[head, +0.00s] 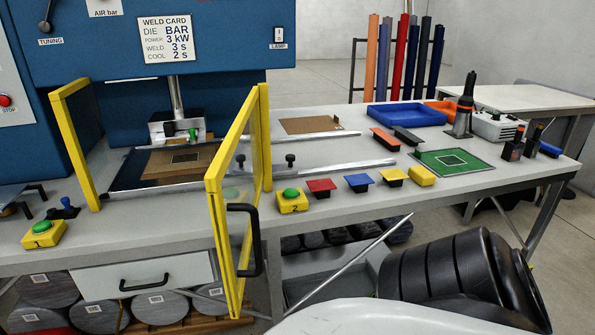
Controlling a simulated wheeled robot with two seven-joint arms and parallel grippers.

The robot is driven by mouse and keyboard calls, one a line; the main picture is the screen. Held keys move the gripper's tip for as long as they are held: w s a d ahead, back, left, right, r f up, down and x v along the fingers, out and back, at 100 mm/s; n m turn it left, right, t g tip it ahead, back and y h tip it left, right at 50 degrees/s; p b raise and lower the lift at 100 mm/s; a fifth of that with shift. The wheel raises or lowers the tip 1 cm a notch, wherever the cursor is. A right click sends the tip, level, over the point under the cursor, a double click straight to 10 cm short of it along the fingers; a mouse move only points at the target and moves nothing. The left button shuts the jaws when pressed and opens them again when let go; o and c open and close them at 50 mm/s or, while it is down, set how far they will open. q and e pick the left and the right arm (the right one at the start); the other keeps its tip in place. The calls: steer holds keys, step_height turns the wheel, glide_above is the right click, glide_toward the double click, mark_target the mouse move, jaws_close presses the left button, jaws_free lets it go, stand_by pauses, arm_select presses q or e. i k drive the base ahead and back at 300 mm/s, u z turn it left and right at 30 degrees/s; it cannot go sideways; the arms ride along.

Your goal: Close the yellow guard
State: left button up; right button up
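The yellow guard (221,250) is a yellow-framed door with a clear panel. It stands open, swung out from the right yellow post (265,140) past the front edge of the bench. Its black handle (257,240) is on the near, free end of the frame. The left yellow post (75,145) stands apart from the door, and the front of the weld area between the posts is open. Inside, a brown sheet with a small square mark (185,159) lies on a dark tray under the press head. Neither of my grippers is in view.
Button box 1 (43,235) and button box 2 (291,201) sit near the bench's front edge, box 2 close to the guard. Red, blue and yellow pads lie to the right. A drawer (146,272) is below.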

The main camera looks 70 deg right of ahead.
mark_target(248, 118)
steer(key=z, duration=1.8)
steer(key=i, duration=0.5)
steer(key=u, duration=0.85)
